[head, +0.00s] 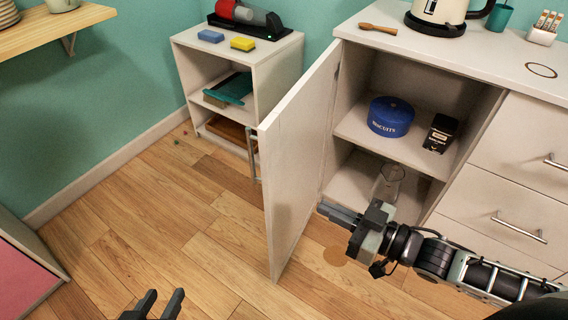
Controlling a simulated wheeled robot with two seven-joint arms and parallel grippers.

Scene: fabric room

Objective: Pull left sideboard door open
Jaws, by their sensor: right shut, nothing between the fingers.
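The left sideboard door (300,150) stands wide open, swung out from the white sideboard (390,52). Its metal bar handle (252,155) is on the far side of the door, at its free edge. My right gripper (322,211) is shut and empty, in front of the open cupboard just right of the door's inner face; I cannot tell whether it touches the door. My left gripper (163,302) is open and empty at the bottom edge, left of the door and apart from it.
The cupboard holds a blue biscuit tin (390,117), a dark box (440,133) and a glass jar (388,182). Closed drawers (515,205) are to the right. A small shelf unit (272,75) stands behind the door. Wooden floor (170,215) at left is clear.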

